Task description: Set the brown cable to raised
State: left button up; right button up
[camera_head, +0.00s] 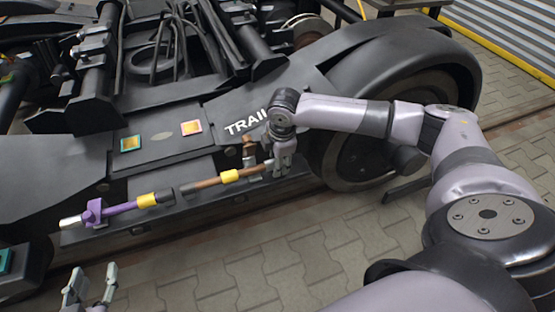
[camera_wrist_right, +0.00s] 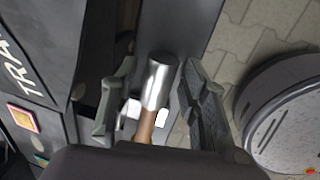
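The brown cable (camera_head: 205,184) with a yellow band runs along the side of the dark bogie frame, tilted slightly up to the right. Its right end is at my right gripper (camera_head: 281,166). In the right wrist view its silver end (camera_wrist_right: 160,80) and a short brown part (camera_wrist_right: 145,124) lie between the fingers of my right gripper (camera_wrist_right: 158,95). These fingers stand apart, with a gap on the left of the silver end; contact on the right cannot be told. My left gripper (camera_head: 93,272) is open and empty at the bottom left, away from the cable.
A purple cable (camera_head: 120,208) with a yellow band and silver end lies left of the brown one. A large dark wheel (camera_head: 350,160) is right of my right gripper. The bogie frame (camera_head: 165,145) carries coloured plates. Paved floor (camera_head: 240,260) in front is clear.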

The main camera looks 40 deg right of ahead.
grip_shut()
dwell(0.6)
